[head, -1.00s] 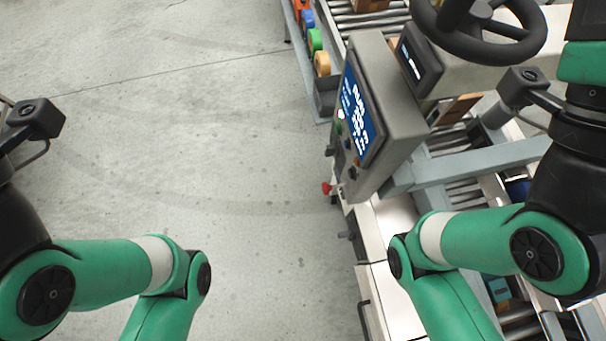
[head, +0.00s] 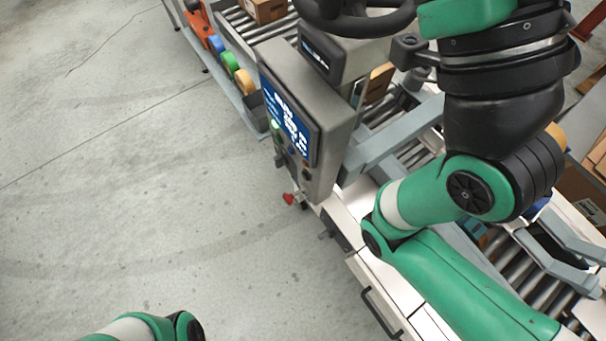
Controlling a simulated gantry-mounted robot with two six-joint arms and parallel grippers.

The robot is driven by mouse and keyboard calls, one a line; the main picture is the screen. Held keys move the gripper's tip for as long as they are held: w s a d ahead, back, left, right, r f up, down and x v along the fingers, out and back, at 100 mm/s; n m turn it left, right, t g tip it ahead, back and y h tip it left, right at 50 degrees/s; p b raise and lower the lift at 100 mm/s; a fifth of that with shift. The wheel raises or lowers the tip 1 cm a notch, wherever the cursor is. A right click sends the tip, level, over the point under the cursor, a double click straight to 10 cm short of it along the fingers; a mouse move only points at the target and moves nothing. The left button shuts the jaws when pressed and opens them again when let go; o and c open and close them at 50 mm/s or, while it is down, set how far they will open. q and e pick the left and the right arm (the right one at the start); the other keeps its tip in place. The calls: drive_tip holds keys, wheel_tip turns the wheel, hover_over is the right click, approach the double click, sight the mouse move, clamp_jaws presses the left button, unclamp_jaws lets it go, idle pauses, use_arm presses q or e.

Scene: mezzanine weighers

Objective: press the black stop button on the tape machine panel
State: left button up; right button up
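The tape machine panel (head: 328,130) is a grey box with a blue lit screen (head: 287,113) on its left-facing side, seen at a steep angle. Below the screen is a small column of controls. A green lit button (head: 275,127) is at the top, and dark buttons (head: 280,160) sit lower. I cannot tell for sure which of them is the black stop button. A red knob (head: 288,198) sticks out below the panel. My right arm is to the right of the panel and my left arm shows only at the bottom edge. Neither gripper is in view.
A black handwheel (head: 365,22) stands above the panel. Roller conveyors (head: 500,262) run behind and to the right, with cardboard boxes (head: 268,10). Coloured tape rolls (head: 230,62) line a rail at the upper left. The concrete floor (head: 120,180) left of the panel is clear.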

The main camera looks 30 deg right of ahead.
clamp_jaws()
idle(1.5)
